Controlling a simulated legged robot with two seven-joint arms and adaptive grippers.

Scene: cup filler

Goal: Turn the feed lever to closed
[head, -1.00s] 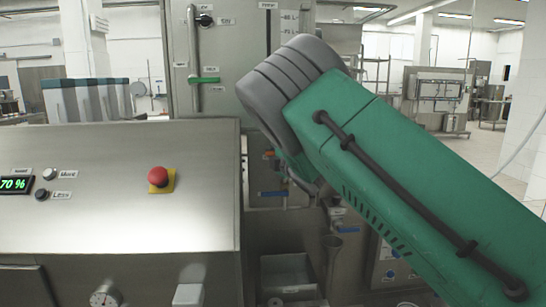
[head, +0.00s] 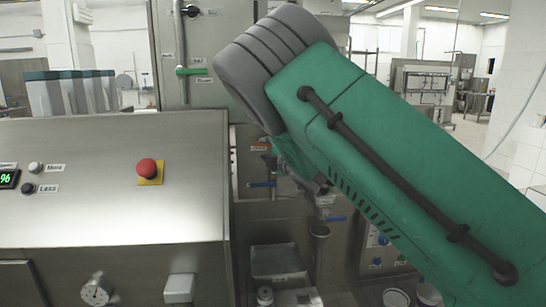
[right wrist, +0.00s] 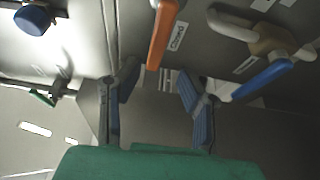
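Several valve levers sit on the machine front beyond my right arm. The head view shows an orange lever (head: 261,147), a blue lever (head: 262,185) below it and another blue lever (head: 337,219). I cannot read their labels, so I cannot tell which is the feed lever. In the right wrist view the orange lever (right wrist: 161,35) hangs down just above the finger gap, and a blue lever (right wrist: 262,80) slants at the right. My right gripper (right wrist: 158,80) is open and empty, its fingers apart. In the head view my arm mostly hides it. My left gripper is out of view.
A steel console (head: 105,210) with a red stop button (head: 148,169) fills the left. A blue knob (right wrist: 32,20) shows top left in the wrist view.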

